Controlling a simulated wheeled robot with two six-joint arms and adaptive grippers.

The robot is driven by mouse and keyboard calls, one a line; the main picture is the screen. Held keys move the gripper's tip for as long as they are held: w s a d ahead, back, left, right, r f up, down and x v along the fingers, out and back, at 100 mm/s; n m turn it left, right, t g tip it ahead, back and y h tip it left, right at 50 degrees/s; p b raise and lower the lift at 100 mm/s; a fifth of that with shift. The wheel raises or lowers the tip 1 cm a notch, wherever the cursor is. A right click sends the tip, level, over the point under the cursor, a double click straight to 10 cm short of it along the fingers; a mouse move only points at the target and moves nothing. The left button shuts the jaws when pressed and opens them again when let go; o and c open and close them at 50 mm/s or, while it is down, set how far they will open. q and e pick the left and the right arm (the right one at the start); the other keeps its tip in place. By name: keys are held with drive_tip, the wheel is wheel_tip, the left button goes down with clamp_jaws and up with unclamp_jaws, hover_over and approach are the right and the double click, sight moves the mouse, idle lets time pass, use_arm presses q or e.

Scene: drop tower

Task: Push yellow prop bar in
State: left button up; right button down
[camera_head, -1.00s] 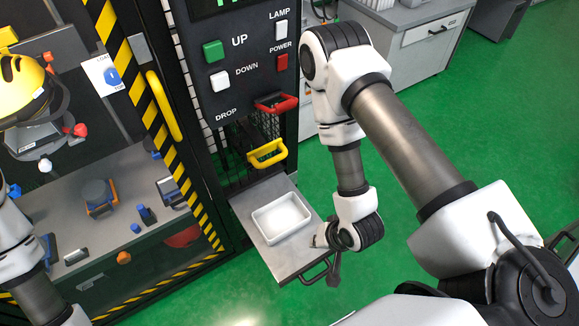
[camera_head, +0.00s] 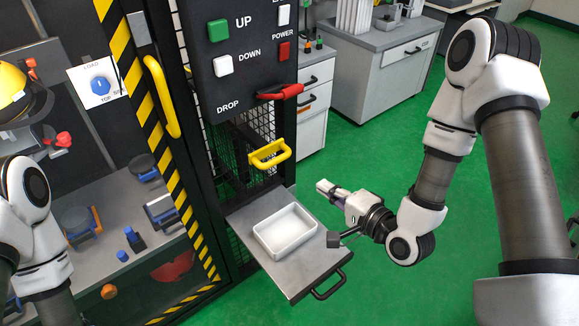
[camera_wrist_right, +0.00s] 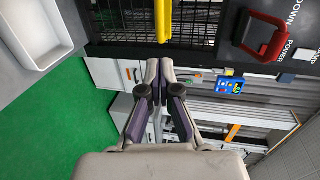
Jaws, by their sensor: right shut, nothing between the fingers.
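The yellow prop bar (camera_head: 270,153) is a yellow handle that sticks out of the dark drop tower front, below the red DROP handle (camera_head: 279,92). In the right wrist view the yellow bar (camera_wrist_right: 163,22) shows at the top, just beyond the fingertips, with a gap between. My right gripper (camera_head: 322,187) is shut and empty, to the right of and below the bar in the head view; its fingers (camera_wrist_right: 160,65) also show in the wrist view. My left arm shows at the left edge of the head view, but its gripper is out of view.
A white tray (camera_head: 262,234) sits on a metal drawer shelf (camera_head: 246,216) below the bar. A control panel with UP (camera_head: 218,30) and DOWN (camera_head: 222,66) buttons stands above. A yellow door handle (camera_head: 162,97) is to the left. Grey cabinets (camera_head: 372,71) stand behind on the green floor.

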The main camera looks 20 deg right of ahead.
drive_tip(key=w+f+b, duration=0.2)
drive_tip(key=b, duration=0.3)
approach(271, 148)
drive_tip(key=shift+w+a+f+b, duration=0.2)
drive_tip(key=shift+w+f, duration=0.15)
drive_tip(key=shift+f, duration=0.15)
drive_tip(key=shift+w+a+f+b, duration=0.1)
drive_tip(key=shift+w+f+b, duration=0.15)
drive_tip(key=shift+f, duration=0.2)
drive_tip(key=shift+w+a+f, duration=0.15)
drive_tip(key=shift+w, duration=0.25)
drive_tip(key=x, duration=0.3)
drive_tip(key=r+p+x, duration=0.1)
drive_tip(key=x, duration=0.2)
drive_tip(key=shift+w+a+r, duration=0.1)
drive_tip(key=shift+w+r, duration=0.1)
drive_tip(key=shift+w, duration=0.2)
